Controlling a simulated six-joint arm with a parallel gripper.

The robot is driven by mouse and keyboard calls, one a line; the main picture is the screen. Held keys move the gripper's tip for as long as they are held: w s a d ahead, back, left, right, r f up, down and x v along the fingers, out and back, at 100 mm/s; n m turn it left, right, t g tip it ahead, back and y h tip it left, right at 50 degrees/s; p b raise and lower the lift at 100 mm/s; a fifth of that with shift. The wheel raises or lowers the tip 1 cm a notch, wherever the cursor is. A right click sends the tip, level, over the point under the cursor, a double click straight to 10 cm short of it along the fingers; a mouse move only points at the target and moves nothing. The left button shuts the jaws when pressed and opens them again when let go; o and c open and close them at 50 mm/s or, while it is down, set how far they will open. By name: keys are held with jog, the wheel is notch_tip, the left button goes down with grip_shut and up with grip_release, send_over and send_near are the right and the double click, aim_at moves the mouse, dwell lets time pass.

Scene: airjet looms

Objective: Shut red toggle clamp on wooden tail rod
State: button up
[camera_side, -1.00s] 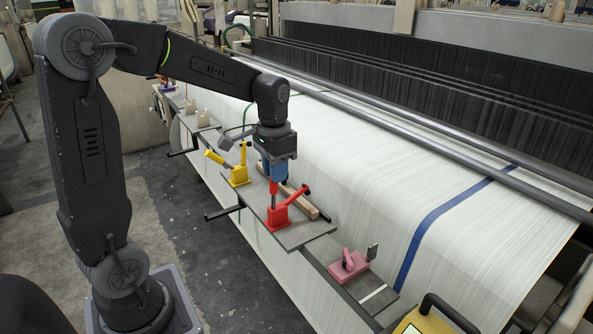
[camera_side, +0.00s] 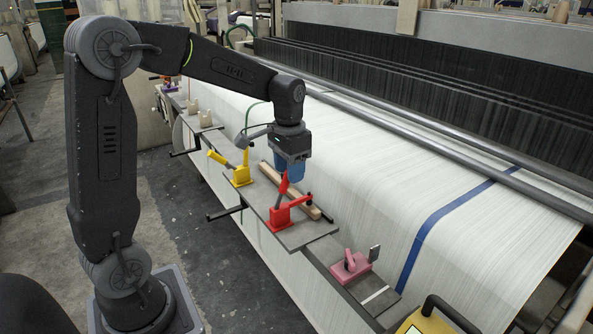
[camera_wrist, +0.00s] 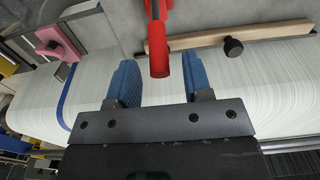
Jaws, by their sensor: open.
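The red toggle clamp (camera_side: 281,215) stands on the near end of a grey plate. Its handle (camera_side: 284,184) points up, leaning slightly right, and its red arm reaches right over the wooden tail rod (camera_side: 286,187); contact between arm and rod is unclear. My gripper (camera_side: 291,172) is above the rod, just beyond the handle. In the wrist view, the blue fingers (camera_wrist: 161,80) are apart and empty. The red handle (camera_wrist: 159,48) ends near the gap between their tips. The rod (camera_wrist: 225,38) lies to the right there, with a black knob (camera_wrist: 233,47).
A yellow toggle clamp (camera_side: 236,170) stands farther along the rail. A pink clamp (camera_side: 350,266) sits on the nearer plate. White fabric (camera_side: 370,185) with a blue stripe slopes alongside, to the right. Black bars project left from the rail.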

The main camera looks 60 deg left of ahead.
jog(key=shift+r, duration=3.35)
notch_tip(320, 180, up, 14)
jog(key=s+d+f+t, duration=0.5)
jog(key=s+d+f, duration=0.7)
jog(key=s+f, duration=0.3)
jog(key=shift+s+f+t, duration=0.2)
jog(key=shift+s+t, duration=0.1)
jog(key=shift+s, duration=0.65)
